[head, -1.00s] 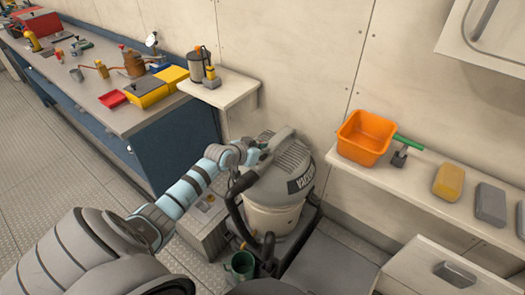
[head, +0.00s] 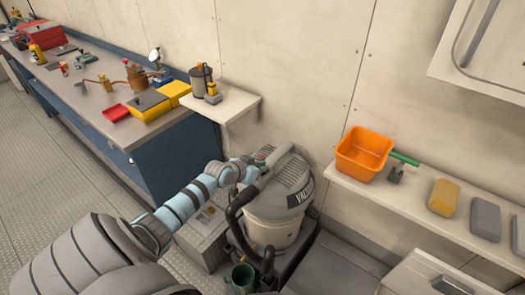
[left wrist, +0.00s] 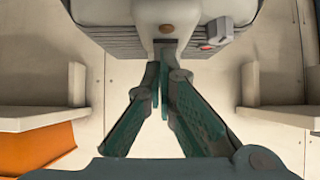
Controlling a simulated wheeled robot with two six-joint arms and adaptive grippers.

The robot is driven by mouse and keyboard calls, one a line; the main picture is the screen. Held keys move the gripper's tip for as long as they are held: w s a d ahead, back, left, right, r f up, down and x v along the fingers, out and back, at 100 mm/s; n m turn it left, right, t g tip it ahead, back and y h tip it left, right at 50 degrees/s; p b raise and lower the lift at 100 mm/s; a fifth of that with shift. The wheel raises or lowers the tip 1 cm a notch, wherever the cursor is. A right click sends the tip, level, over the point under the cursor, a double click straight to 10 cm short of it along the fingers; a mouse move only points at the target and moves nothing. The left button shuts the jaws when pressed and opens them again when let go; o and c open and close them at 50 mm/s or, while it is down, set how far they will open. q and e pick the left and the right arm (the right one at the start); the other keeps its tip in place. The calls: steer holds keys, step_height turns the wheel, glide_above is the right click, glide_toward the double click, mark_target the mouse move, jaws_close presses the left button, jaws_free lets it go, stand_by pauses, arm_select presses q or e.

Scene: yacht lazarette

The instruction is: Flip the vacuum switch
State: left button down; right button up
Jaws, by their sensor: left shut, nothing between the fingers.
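A small grey box with a red part (left wrist: 217,31), which looks like the switch, sits to the right of the fingertips.
A wall shelf (head: 410,205) on the right holds an orange bin (head: 363,153) and sponge-like blocks. A workbench (head: 70,95) with tools and a small shelf (head: 235,104) stand at the left.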

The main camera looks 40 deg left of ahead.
arm_select(q)
steer(key=r+p, duration=0.4)
steer(key=p, duration=0.1)
steer(key=shift+s+r, duration=0.3)
steer(key=f+p+v, duration=0.1)
steer(key=p+v, duration=0.2)
steer(key=v, duration=0.6)
steer(key=shift+s+r, duration=0.2)
steer(key=shift+s, duration=0.5)
step_height(320, 180, down, 3)
steer(key=a+m+b, duration=0.2)
steer(key=a+b, duration=0.1)
steer(key=b, duration=0.5)
steer(key=shift+w+d+r+n+t+b, duration=0.1)
steer(key=shift+w+d+r+n+b, duration=0.15)
steer(key=shift+d+r+n+b, duration=0.3)
steer(key=shift+w+d+r+n+t+b, duration=0.1)
steer(key=shift+w+d+r+b, duration=0.15)
steer(key=shift+d+r, duration=0.35)
steer(key=shift+w+d+r+n+t+b, duration=0.1)
steer(key=shift+w+d+r+n+b, duration=0.1)
steer(key=shift+d+r+n+b, duration=0.4)
